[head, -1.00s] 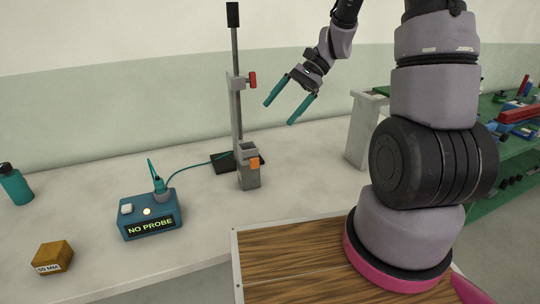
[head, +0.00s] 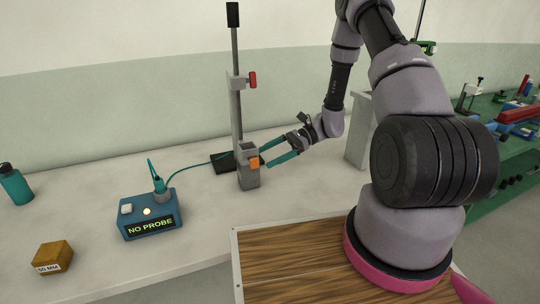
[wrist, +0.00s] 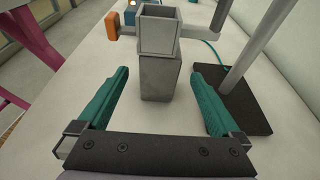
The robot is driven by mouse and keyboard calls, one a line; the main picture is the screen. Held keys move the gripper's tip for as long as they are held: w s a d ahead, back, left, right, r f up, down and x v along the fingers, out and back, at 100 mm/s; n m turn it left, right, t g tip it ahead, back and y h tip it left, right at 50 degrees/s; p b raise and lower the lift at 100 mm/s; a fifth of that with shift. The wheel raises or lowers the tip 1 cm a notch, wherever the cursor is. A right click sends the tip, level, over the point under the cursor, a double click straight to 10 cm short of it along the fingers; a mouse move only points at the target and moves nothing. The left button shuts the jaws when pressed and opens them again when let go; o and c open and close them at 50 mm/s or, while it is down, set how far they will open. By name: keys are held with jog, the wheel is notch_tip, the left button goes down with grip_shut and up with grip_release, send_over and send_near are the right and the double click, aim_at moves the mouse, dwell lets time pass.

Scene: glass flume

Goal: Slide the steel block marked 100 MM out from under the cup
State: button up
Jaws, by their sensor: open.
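The grey steel block (head: 248,178) stands upright on the bench below a square, open-topped grey cup (head: 248,149). No 100 MM mark shows on its visible faces. In the wrist view the block (wrist: 160,76) appears directly beneath the cup (wrist: 159,32). My gripper (head: 267,155) is open and low, just right of the block and cup in the head view. Its teal fingers (wrist: 158,71) appear on either side of the block in the wrist view, with gaps at both sides. I cannot tell how far the tips reach past its near face.
A stand rod (head: 236,110) with a red knob rises from a black base (wrist: 231,112) close to one finger. An orange tab (head: 254,162) sits beside the cup. A blue box (head: 150,222) reading NO PROBE and a 50 MM block (head: 54,257) stand left. A grey pillar stands right.

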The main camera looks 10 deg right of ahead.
aim_at(239, 170)
jog(key=x, duration=1)
jog(key=shift+s+a+f, duration=0.1)
jog(key=shift+s+a, duration=0.05)
jog(key=shift+a, duration=0.2)
grip_shut()
jog(key=shift+d, duration=0.1)
